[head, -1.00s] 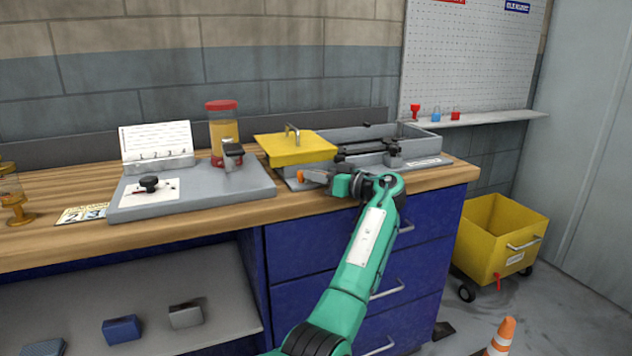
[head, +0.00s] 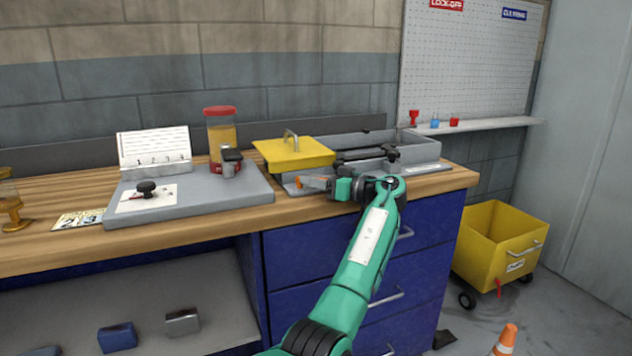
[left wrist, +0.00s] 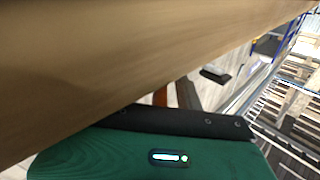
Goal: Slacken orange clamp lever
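My left gripper (head: 318,183) comes in over the front edge of the bench, pointing left, beside the grey tray with the yellow lid. A small orange part (head: 300,181), likely the clamp lever, shows at its fingertips. The fingers are too small to tell whether they are open or shut on it. In the left wrist view an orange strip (left wrist: 160,95) shows beyond my green gripper body; I cannot tell whether it is the lever. My right gripper is not in view.
The grey tray (head: 425,148) carries a yellow lid (head: 285,153) with a handle. To its left, a grey plate (head: 235,198) bears a red-capped jar (head: 221,138) and a black knob (head: 147,188). A yellow cart (head: 486,258) and an orange cone (head: 506,341) stand on the floor at right.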

